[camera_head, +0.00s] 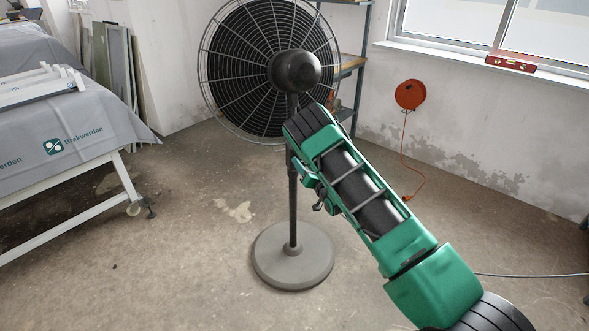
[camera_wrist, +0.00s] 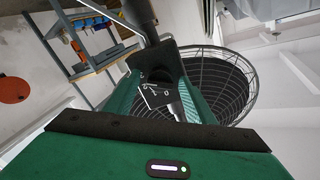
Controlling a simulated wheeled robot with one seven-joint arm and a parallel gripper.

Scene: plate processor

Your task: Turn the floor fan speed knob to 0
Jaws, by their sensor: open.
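The floor fan (camera_head: 240,75) stands upright on a black pole (camera_head: 293,225) and a round grey base (camera_head: 275,262) in the head view. In the wrist view its round wire cage (camera_wrist: 225,85) is behind my gripper (camera_wrist: 160,85). My gripper is open, with one green finger on either side of a dark control box with white dial marks (camera_wrist: 155,93). The knob itself is dark and hard to make out there, so its setting and any touch by the fingers cannot be told. In the head view my green arm hides the control box.
A cloth-covered table (camera_head: 75,100) with white frames on it stands at the left. A shelf rack (camera_head: 347,68) is behind the fan, and an orange cable reel (camera_head: 409,95) hangs on the right wall. The floor around the base is clear.

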